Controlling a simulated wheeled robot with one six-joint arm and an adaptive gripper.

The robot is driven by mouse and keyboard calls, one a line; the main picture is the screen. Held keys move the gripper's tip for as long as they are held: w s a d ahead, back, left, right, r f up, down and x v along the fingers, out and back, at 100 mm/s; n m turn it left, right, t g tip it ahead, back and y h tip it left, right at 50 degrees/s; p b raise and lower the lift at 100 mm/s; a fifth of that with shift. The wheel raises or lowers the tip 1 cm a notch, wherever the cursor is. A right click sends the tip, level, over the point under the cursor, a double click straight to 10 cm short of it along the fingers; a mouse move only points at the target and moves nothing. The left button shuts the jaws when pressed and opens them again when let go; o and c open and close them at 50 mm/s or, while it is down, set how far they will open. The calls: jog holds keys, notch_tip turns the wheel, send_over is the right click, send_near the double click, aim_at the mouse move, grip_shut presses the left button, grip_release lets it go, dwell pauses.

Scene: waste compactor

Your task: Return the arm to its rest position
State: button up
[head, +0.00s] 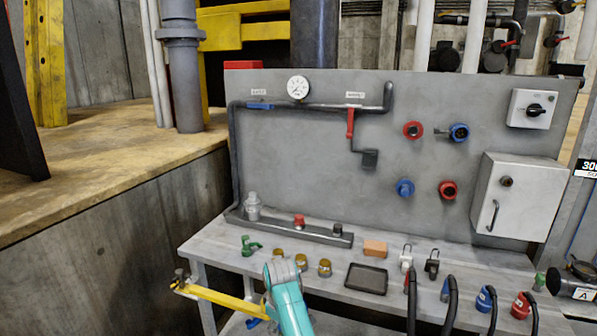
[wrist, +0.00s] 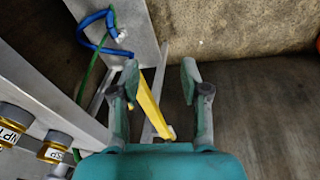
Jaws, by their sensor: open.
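My gripper (wrist: 160,80) is open in the wrist view, its two fingers well apart with nothing held between them. Beyond the fingers is a yellow bar (wrist: 149,104), apparently lower down. In the head view my teal arm shows at the bottom, in front of the workbench (head: 225,240); the gripper's fingers cannot be made out there. The yellow bar (head: 215,298) shows to the left of the arm in that view.
A black tray (head: 366,279) and an orange block (head: 375,248) lie farther right. A concrete ledge (head: 110,225) is at left. Blue and green cables (wrist: 92,45) hang near the bench.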

jog(key=s+d+f+m+t, duration=0.1)
jog(key=s+d+f, duration=0.45)
jog(key=f, duration=0.35)
jog(key=s+d+f+m+t, duration=0.2)
jog(key=s+d+f, duration=0.3)
jog(key=f, duration=0.5)
jog(key=s+d+f+m+t, duration=0.1)
jog(key=s+d+f, duration=0.15)
jog(key=s, duration=0.65)
jog(key=s+d+f+m+t, duration=0.2)
jog(key=s+d, duration=0.2)
jog(key=s, duration=0.6)
jog(key=s+d+r+m+t, duration=0.1)
jog(key=s+d+r+t, duration=0.15)
jog(key=s, duration=0.85)
jog(key=s+d+r+m+t, duration=0.2)
jog(key=s+r, duration=0.8)
jog(key=r, duration=0.3)
jog(key=s+d+r+m+t, duration=0.2)
jog(key=s+r, duration=0.9)
jog(key=r, duration=0.3)
jog(key=shift+d+m+h, duration=0.2)
jog(key=shift+m+h, duration=0.1)
